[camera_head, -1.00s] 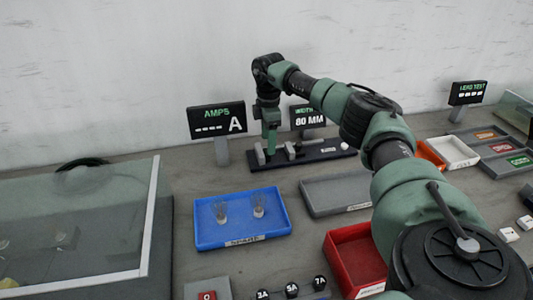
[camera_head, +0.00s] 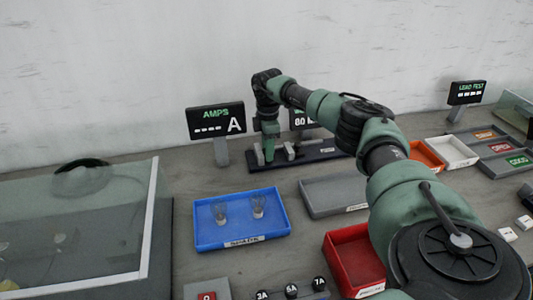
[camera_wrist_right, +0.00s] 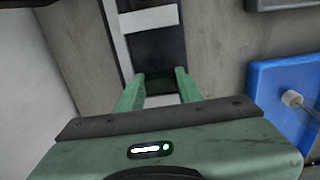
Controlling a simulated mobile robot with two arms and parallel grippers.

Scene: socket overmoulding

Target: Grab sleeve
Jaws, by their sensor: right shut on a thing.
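My right gripper (camera_head: 269,152) points down at the dark width gauge (camera_head: 322,155) at the back, under the display marked 80. In the right wrist view its two green fingers (camera_wrist_right: 160,88) are shut on a small pale piece (camera_wrist_right: 160,101) at the gauge. The fingers partly hide this piece, so I cannot tell whether it is a sleeve. Two clear cup-like pieces (camera_head: 220,212) (camera_head: 257,207) stand apart in the blue tray (camera_head: 242,240). One with a pale end (camera_wrist_right: 292,98) shows in the right wrist view. My left gripper is out of view.
The AMPS display (camera_head: 216,121) stands just left of my right gripper. A grey tray (camera_head: 318,208) and a red bin (camera_head: 340,270) lie under my right arm. A glass-topped case (camera_head: 148,215) fills the left. Bare table lies between the case and blue tray.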

